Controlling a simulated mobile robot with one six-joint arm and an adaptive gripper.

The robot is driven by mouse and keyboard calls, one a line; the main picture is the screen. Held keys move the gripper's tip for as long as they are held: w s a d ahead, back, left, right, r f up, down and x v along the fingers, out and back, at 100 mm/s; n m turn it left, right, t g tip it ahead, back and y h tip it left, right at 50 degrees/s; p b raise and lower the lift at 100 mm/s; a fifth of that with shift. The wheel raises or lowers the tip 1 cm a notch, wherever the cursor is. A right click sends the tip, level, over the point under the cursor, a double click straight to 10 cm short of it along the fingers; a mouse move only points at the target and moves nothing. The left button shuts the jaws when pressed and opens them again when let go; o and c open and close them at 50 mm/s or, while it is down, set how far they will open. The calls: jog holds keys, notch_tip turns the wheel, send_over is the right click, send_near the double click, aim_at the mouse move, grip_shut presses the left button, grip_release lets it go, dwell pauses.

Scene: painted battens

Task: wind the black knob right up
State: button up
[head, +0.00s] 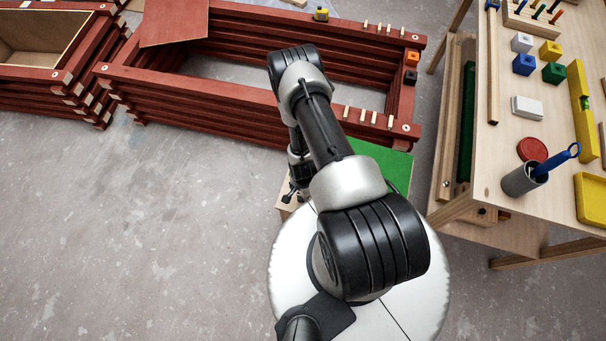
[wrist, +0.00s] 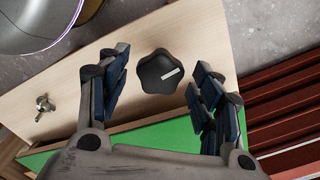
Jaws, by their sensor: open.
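The black knob (wrist: 160,72) is star-shaped with a pale mark on its top, and it sits on a light wooden board (wrist: 90,95) in the wrist view. My gripper (wrist: 155,88) is open, with its blue-padded fingers on the left and right of the knob. A gap shows between the knob and each finger, so it is not gripped. In the head view my arm hides the knob, and only a little of the gripper shows beside the green panel (head: 385,165).
A small metal wing nut (wrist: 44,104) stands on the board at left. Red batten frames (head: 240,90) lie behind in the head view. A wooden workbench (head: 500,160) with blocks, a grey cup (head: 522,181) and a yellow level (head: 583,110) is at right. Floor at left is clear.

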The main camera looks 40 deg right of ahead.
jog(key=shift+r, duration=0.1)
notch_tip(320, 180, up, 12)
dwell(0.4)
dwell(0.4)
